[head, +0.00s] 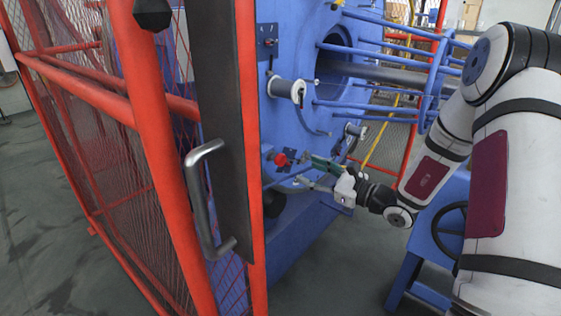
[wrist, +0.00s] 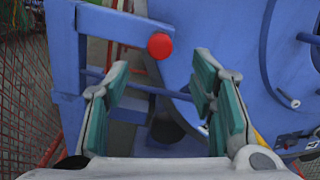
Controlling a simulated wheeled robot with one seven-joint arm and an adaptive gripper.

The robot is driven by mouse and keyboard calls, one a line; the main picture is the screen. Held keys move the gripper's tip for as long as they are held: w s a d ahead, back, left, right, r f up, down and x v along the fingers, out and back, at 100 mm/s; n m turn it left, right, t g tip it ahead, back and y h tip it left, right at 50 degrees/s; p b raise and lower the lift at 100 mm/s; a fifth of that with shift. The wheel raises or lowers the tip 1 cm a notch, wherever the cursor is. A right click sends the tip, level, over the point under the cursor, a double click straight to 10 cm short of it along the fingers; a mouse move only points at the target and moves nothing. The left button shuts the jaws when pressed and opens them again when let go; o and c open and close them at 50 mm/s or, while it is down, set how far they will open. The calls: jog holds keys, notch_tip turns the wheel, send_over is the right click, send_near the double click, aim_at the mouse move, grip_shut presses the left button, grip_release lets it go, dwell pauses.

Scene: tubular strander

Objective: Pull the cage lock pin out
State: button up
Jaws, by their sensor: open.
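A round red knob (head: 281,159), which looks like the head of the cage lock pin, sticks out from the blue machine face. It also shows in the wrist view (wrist: 160,46), ahead of my fingers and between them left to right. Its shaft is hidden behind it. My gripper (head: 308,170) is open and empty, with teal finger pads, just right of the knob in the head view. In the wrist view my gripper (wrist: 161,62) has a finger on each side of the knob's line, apart from it.
A red mesh guard door (head: 155,140) with a metal handle (head: 205,205) stands at the left. White-capped fittings (head: 285,88) stick out above the knob. A blue cage of rods (head: 390,50) is behind my arm. A black handwheel (head: 450,230) stands at the right.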

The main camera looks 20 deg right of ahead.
aim_at(284, 160)
jog(key=b+x, duration=0.1)
jog(key=x, duration=0.9)
jog(key=shift+w+a+b, duration=0.1)
jog(key=shift+w+b, duration=0.05)
jog(key=shift+b, duration=0.25)
jog(key=shift+c, duration=0.6)
